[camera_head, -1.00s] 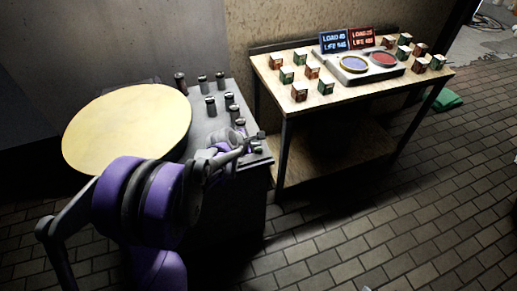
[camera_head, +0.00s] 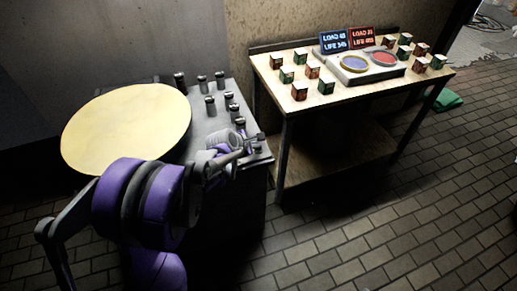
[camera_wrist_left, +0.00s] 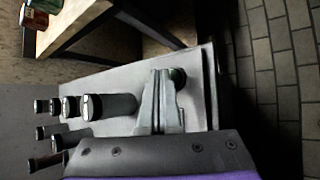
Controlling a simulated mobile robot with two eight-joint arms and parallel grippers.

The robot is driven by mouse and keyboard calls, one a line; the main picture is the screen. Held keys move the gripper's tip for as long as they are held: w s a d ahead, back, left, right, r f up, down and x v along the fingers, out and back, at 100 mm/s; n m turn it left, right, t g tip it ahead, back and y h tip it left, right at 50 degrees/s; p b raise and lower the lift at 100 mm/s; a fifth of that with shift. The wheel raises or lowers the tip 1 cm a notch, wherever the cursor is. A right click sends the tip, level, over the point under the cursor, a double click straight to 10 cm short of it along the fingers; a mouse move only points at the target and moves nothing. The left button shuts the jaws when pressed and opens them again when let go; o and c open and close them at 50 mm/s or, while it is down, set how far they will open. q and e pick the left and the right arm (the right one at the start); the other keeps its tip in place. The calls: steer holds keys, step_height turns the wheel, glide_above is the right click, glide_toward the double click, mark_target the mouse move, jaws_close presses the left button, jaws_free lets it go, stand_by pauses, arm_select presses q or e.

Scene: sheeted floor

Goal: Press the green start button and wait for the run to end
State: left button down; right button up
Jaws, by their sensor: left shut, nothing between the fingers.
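A small round dark-green button (camera_wrist_left: 179,76) shows in the left wrist view near the end of a grey cabinet top (camera_wrist_left: 198,105). My left gripper (camera_wrist_left: 162,76) is shut and empty, its fingertips right beside the button and partly overlapping it in that view. I cannot tell whether they touch it. In the head view my left gripper (camera_head: 256,143) is over the near right corner of the grey top. My right gripper is not in view.
Several dark capped cylinders (camera_head: 210,105) stand on the grey top, beside a large pale yellow disc (camera_head: 125,128). A wooden table (camera_head: 340,95) at right holds small boxes (camera_head: 299,90), two round pans (camera_head: 353,64) and blue (camera_head: 334,41) and red (camera_head: 362,38) displays.

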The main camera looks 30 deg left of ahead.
mark_target(256, 150)
arm_select(q)
steer(key=shift+f+b, duration=0.35)
steer(key=shift+f, duration=0.05)
stand_by(0.4)
steer(key=shift+r+p, duration=0.5)
steer(key=shift+r, duration=0.3)
steer(key=shift+r+p, duration=1.65)
steer(key=shift+r, duration=0.95)
steer(key=shift+f, duration=0.1)
